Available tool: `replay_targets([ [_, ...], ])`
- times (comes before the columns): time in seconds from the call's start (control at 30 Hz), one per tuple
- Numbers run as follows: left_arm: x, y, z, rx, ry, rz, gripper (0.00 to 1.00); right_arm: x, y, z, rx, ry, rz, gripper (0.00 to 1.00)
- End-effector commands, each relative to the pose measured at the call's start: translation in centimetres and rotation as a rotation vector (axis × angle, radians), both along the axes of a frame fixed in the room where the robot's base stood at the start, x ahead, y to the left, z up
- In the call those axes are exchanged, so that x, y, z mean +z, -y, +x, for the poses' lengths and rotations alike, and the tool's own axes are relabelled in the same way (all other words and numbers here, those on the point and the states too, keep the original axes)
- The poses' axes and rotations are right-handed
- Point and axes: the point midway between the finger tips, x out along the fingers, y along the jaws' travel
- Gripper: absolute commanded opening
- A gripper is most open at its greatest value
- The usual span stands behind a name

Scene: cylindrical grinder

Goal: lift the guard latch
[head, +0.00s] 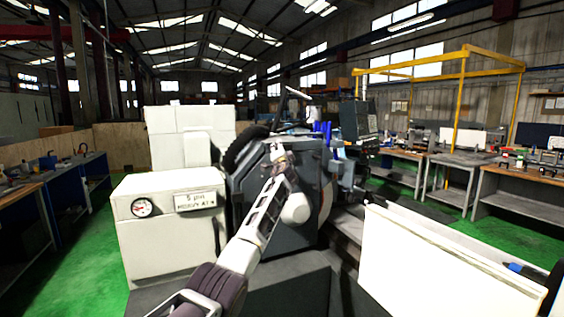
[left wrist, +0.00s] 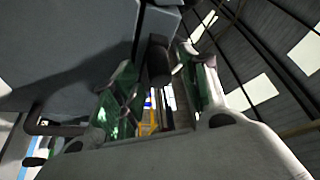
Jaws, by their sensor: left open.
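The grinder's dark grey wheel housing with its guard (head: 310,170) stands in the middle of the head view. My left arm reaches up across it from below. My left gripper (head: 279,153) is at the housing's upper front edge, small in this view. In the left wrist view my left gripper (left wrist: 157,76) is open, with one greenish finger on each side. A dark rounded piece, possibly the latch (left wrist: 158,58), shows in the gap between the fingers, below a grey block (left wrist: 70,45). I cannot tell whether the fingers touch it. My right gripper is out of view.
A white cabinet with a gauge (head: 160,240) stands left of the housing, with a black ribbed hose (head: 240,147) beside it. A white panel (head: 430,262) fills the lower right. A control panel (head: 358,120) stands behind. Benches line both sides; green floor lies open at left.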

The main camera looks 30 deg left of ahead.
Motion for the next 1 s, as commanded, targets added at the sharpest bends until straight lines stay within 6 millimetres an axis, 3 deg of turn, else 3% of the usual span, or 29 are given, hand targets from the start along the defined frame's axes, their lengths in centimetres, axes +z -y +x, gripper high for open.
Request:
replay_targets([
  [1.0,-1.1,2.8,-4.7,-0.001,0.001,0.001,0.44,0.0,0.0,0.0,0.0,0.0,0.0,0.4],
])
